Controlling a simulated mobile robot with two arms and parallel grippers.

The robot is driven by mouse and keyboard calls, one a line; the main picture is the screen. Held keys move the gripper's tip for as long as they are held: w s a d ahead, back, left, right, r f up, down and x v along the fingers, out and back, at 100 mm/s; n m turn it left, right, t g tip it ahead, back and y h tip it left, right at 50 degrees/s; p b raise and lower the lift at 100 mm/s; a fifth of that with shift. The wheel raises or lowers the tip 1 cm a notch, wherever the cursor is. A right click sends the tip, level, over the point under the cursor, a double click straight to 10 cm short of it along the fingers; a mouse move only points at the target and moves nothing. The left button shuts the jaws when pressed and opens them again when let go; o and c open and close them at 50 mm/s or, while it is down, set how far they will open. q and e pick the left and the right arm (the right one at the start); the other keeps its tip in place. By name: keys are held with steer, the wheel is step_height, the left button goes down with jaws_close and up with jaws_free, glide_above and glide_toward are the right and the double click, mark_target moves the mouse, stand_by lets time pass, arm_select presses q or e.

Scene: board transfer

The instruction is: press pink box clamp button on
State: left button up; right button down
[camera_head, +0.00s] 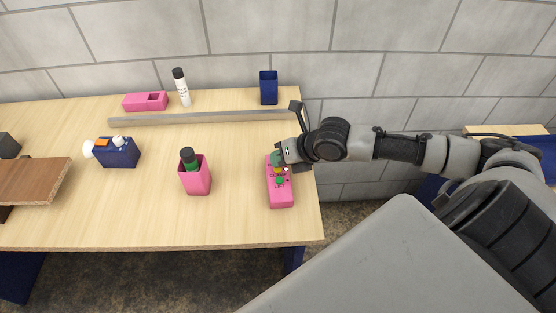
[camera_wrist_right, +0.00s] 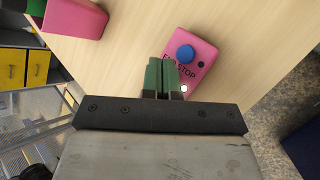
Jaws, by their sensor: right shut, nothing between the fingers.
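The pink box (camera_head: 281,196) lies on the wooden table near its right edge, with small coloured buttons on top, partly hidden by my right gripper. In the right wrist view the pink box (camera_wrist_right: 205,62) shows a round blue button (camera_wrist_right: 185,53), dark lettering that ends in "STOP", a dark round spot and a small white light. My right gripper (camera_head: 277,160) is over the far part of the box. Its green fingers (camera_wrist_right: 163,66) are shut together with nothing between them, at the box's near-left edge in the wrist view. Contact cannot be told. My left gripper is out of view.
A pink holder with a dark-capped green bottle (camera_head: 195,178) stands left of the box. A navy box (camera_head: 119,153) and a brown board (camera_head: 35,180) are farther left. A metal rail (camera_head: 200,117) runs along the back, before a blue cup (camera_head: 268,88) and white bottle (camera_head: 181,86).

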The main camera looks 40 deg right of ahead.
steer(key=shift+r+p, duration=0.3)
steer(key=shift+r, duration=0.3)
step_height(320, 180, up, 6)
steer(key=p, duration=0.5)
